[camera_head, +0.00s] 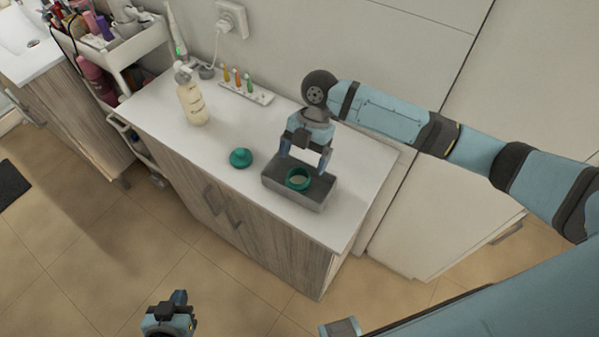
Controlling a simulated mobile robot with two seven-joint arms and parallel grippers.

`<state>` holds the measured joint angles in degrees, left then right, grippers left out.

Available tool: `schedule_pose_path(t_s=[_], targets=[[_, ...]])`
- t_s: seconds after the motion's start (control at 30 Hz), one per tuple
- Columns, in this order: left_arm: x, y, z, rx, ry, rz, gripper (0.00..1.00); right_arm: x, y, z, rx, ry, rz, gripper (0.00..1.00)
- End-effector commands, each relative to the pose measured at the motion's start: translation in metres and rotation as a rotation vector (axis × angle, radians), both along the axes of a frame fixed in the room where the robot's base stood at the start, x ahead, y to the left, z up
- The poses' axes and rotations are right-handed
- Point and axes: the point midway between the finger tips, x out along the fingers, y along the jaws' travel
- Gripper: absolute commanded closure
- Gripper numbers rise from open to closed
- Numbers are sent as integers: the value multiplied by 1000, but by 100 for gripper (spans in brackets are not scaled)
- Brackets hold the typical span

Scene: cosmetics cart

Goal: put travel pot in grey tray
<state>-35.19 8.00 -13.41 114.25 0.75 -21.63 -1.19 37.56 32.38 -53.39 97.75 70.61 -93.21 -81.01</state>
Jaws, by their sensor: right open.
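The green travel pot (298,186), with its round mouth facing up, is inside the grey tray (314,206) on the white counter. My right gripper (303,163) is open over the tray, its fingers pointing down just above and behind the pot. I cannot tell whether a fingertip touches the pot. A green knobbed piece that looks like a lid (240,158) lies on the counter left of the tray. My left gripper (177,300) is low at the bottom of the view, away from the counter; its finger gap is not clear.
A pump bottle (194,103) stands at the counter's left back. A white holder (246,92) with several small coloured items is near the wall. A loaded cart (134,46) stands at the far left. The counter right of the tray is clear.

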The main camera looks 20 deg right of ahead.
Motion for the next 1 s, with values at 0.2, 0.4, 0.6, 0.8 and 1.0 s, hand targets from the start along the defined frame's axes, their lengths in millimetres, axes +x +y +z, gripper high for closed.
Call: schedule_pose_path(t_s=[0.2,0.4,0.6,0.8,1.0], targets=[[0,-1,-5,-1,0,-1,100,11,-11,36,1,-2,0,10],[0,-1,-6,-1,0,-1,100,13,-15,49,1,0,1,10],[0,-1,-6,-1,0,-2,100,14,-15,50,1,1,0,10],[0,-1,-6,-1,0,-2,100,13,-15,50,1,1,0,10],[0,-1,-5,-1,0,-1,100,13,-15,50,1,2,0,10]])
